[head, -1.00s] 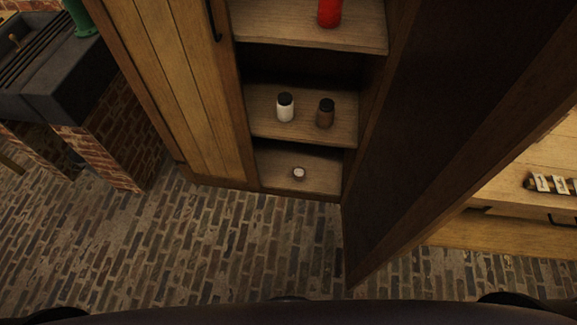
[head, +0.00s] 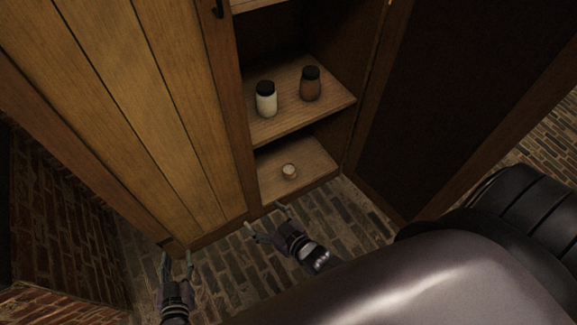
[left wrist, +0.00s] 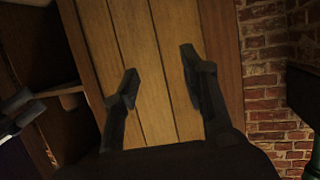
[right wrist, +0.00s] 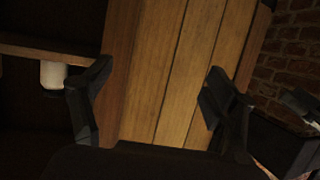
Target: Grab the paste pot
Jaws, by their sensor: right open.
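A small, squat pale pot (head: 289,171), which I take for the paste pot, sits on the cupboard's bottom shelf (head: 312,168). My right gripper (head: 265,223) is low in front of the cupboard, below and left of the pot in the head view. It is open and empty, apart from the pot; its fingers also show spread in the right wrist view (right wrist: 158,72). My left gripper (head: 177,258) is farther left, near the foot of the closed door. It is open and empty, with its fingers spread in the left wrist view (left wrist: 160,65).
A white jar (head: 266,100) and a brown jar (head: 310,84), both dark-lidded, stand on the middle shelf (head: 290,118) above the pot. The closed plank door (head: 130,90) is at left, the dark open door (head: 430,90) at right. Brick floor (head: 345,210) lies in front.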

